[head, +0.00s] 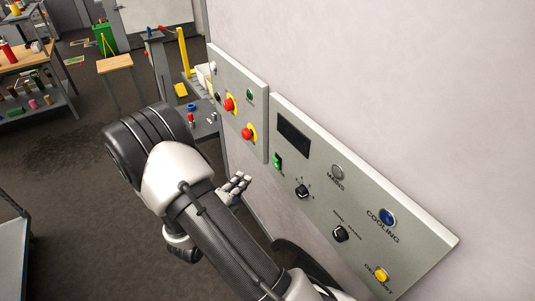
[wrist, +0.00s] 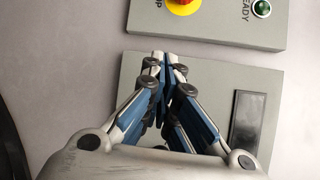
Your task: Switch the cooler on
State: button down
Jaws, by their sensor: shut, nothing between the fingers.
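The grey control panel (head: 318,215) on the wall carries a blue button (head: 387,217) labelled COOLING near its right end. A green rocker switch (head: 278,161), two black rotary knobs (head: 302,191) and a yellow button (head: 381,274) are also on it. My gripper (head: 240,180) is shut and empty, left of and below the green switch in the head view. In the wrist view my gripper (wrist: 167,58) points at the panel (wrist: 300,135), beside the dark display (wrist: 247,118). The fingers cover part of the panel there, and the blue button is not in that view.
A wooden-topped stool (head: 115,63) and a workbench (head: 25,62) stand farther back. Open floor lies to the left.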

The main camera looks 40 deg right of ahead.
aim_at(277, 162)
jog(key=shift+w+a+f+n+t, duration=0.15)
jog(key=shift+w+f+n+t, duration=0.1)
jog(key=shift+f+n, duration=0.2)
jog(key=shift+w+a+f+n+t, duration=0.15)
jog(key=shift+f+n+t, duration=0.1)
jog(key=shift+f+n, duration=0.15)
jog(key=shift+d, duration=0.1)
jog(key=s+d+r+p, duration=0.2)
jog(key=d+r, duration=0.1)
jog(key=d, duration=0.5)
jog(key=shift+r, duration=0.2)
dwell(0.9)
jog(key=shift+d+r+p, duration=0.15)
jog(key=shift+d+p, duration=0.15)
jog(key=shift+d, duration=0.05)
jog(key=shift+s+d+r, duration=0.15)
jog(key=shift+d, duration=0.2)
dwell(0.7)
jog(key=shift+a, duration=0.2)
jog(key=shift+w+a+f, duration=0.2)
jog(key=shift+a+f, duration=0.1)
jog(key=shift+a, duration=0.35)
